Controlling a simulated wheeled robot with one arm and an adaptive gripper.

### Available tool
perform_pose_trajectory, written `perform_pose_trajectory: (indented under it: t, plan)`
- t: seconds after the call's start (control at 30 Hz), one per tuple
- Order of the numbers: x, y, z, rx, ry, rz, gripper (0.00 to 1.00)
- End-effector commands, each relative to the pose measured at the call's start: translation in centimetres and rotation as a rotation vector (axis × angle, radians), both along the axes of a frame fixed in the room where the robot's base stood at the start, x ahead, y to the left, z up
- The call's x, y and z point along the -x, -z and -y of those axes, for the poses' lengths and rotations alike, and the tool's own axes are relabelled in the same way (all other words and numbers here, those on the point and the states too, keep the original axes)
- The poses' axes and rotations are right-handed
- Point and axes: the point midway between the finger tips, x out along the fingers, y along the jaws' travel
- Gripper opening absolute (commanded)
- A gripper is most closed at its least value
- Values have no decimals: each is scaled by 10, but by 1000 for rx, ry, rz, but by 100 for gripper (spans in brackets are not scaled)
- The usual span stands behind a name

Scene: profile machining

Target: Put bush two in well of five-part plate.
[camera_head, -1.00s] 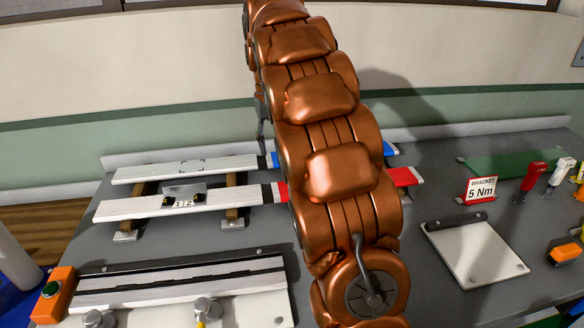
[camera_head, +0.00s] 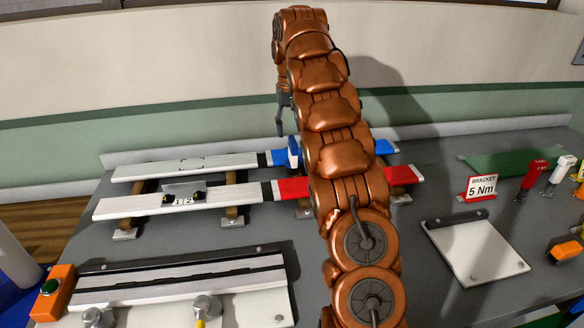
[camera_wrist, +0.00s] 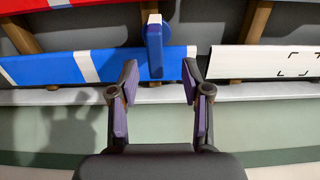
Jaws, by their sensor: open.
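A small grey holder (camera_head: 184,187) marked 1 and 2 stands on the front white rail in the head view. A dark bush (camera_head: 199,195) sits by its number 2, and another (camera_head: 168,198) by its number 1. My gripper (camera_head: 281,128) hangs above the blue part of the rear rail, right of the holder and behind it. In the wrist view my gripper (camera_wrist: 160,70) is open, with nothing between its fingers. An upright blue block (camera_wrist: 154,48) stands just beyond the fingertips, apart from them. I cannot identify a five-part plate or its well.
The blue block (camera_head: 293,153) stands on the rear rail (camera_head: 190,167). The front rail (camera_head: 120,209) has a red section. A slotted fixture (camera_head: 180,283) lies front left. A white plate (camera_head: 470,262) and a bracket sign (camera_head: 481,188) are at right. My arm hides the middle.

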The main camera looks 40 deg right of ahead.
Motion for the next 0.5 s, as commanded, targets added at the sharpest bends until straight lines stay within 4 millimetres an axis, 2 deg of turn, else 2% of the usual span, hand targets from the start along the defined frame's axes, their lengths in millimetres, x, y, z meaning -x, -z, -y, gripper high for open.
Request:
perform_pose_trajectory:
  t: [0.1, 0.5]
  plan:
    - [1, 14, 1, 2, 1, -1, 48]
    - [3, 36, 4, 0, 1, -2, 48]
